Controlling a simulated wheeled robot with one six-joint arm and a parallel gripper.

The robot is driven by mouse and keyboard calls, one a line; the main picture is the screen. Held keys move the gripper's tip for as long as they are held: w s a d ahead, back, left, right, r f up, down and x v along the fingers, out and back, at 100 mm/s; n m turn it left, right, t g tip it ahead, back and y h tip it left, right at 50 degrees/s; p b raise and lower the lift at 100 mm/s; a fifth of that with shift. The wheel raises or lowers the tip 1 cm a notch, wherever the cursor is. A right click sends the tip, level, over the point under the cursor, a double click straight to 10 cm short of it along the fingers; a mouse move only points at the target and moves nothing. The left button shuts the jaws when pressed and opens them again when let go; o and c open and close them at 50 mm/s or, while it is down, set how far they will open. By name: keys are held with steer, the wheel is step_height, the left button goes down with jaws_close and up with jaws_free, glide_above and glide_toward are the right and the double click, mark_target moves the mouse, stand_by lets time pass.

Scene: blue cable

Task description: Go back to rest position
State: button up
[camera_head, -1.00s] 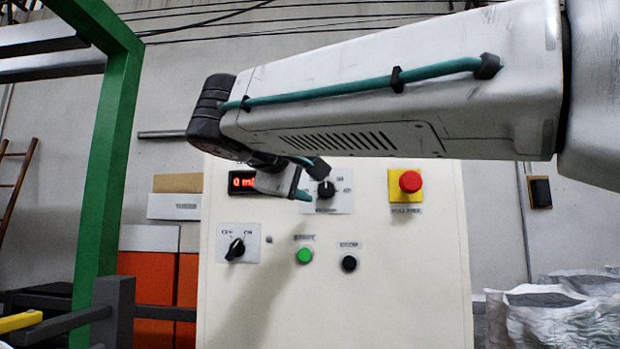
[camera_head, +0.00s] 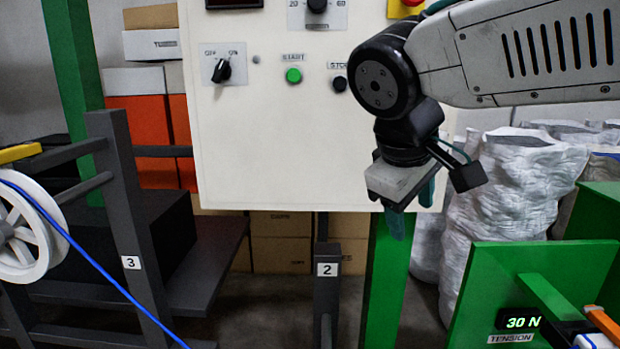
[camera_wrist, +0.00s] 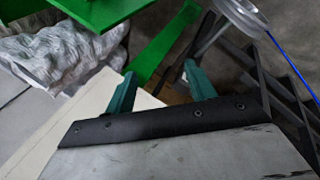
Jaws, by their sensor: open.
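My gripper (camera_head: 408,205) hangs below my wrist in the head view, pointing down in front of the lower right edge of the white control panel (camera_head: 280,150). In the wrist view my gripper (camera_wrist: 160,85) shows its two teal fingers spread apart with nothing between them. The gripper touches nothing that I can see. The panel's OFF/ON switch (camera_head: 221,70), green START button (camera_head: 293,75) and black STOP button (camera_head: 339,84) are left of my arm.
A white spool (camera_head: 22,235) with blue cable (camera_head: 90,262) stands at the left by a dark frame (camera_head: 130,215). A green tension unit (camera_head: 480,290), reading 30 N, is at the lower right. White sacks (camera_head: 500,190) stand behind it. Orange-and-white boxes (camera_head: 140,125) are at the back left.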

steer(key=s+d+f+m+g+y, duration=0.1)
steer(key=s+d+f+m, duration=0.3)
steer(key=s+d+f, duration=0.2)
steer(key=s+d+f+m+g+y, duration=0.1)
steer(key=s+d+f+m+y, duration=0.1)
steer(key=s+d+f, duration=0.4)
steer(key=s+m, duration=0.1)
steer(key=s, duration=0.3)
steer(key=shift+d+m+g, duration=0.15)
steer(key=shift+m+g, duration=0.15)
steer(key=shift+m, duration=0.1)
stand_by(0.6)
